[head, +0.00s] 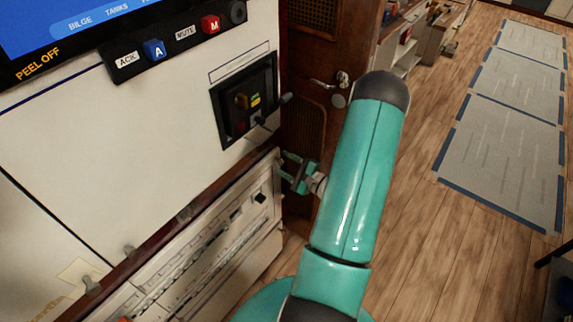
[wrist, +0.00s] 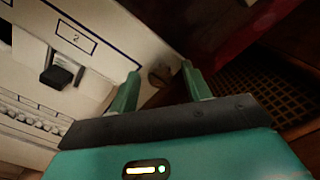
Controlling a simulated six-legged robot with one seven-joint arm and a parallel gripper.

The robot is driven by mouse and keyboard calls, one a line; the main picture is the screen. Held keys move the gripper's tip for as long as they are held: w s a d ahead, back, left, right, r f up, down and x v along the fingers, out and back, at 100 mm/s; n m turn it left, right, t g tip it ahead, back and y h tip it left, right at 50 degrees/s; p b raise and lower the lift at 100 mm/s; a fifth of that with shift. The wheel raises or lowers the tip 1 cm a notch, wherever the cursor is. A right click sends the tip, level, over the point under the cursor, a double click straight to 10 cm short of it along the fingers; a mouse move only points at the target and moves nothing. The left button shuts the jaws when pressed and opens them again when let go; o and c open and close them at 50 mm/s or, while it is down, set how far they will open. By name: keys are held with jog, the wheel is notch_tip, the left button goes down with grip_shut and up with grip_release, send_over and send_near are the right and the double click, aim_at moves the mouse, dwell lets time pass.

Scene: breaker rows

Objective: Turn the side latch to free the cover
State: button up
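My gripper (head: 284,166) is at the right end of the white breaker panel (head: 215,245) in the head view. In the wrist view its two green fingers (wrist: 160,78) are spread apart, with nothing clearly held. A small roundish brown-grey fitting (wrist: 160,75) shows in the gap between the fingertips, at the panel's edge. It may be the side latch, but its shape is blurred, and I cannot tell whether the fingers touch it. The panel front carries rows of small breakers and a dark square switch (wrist: 60,74) under a label marked 2.
A black-framed recessed box (head: 245,100) with a lever sits above the panel. Grey clips (head: 185,214) line the wooden ledge. A dark wooden door (head: 310,125) with a metal handle stands just behind my gripper. Open wooden floor with grey mats (head: 510,140) lies to the right.

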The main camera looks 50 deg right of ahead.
jog(key=shift+s, duration=0.1)
jog(key=s+d, duration=0.1)
jog(key=s, duration=1.2)
jog(key=shift+s, duration=0.3)
jog(key=shift+d, duration=0.1)
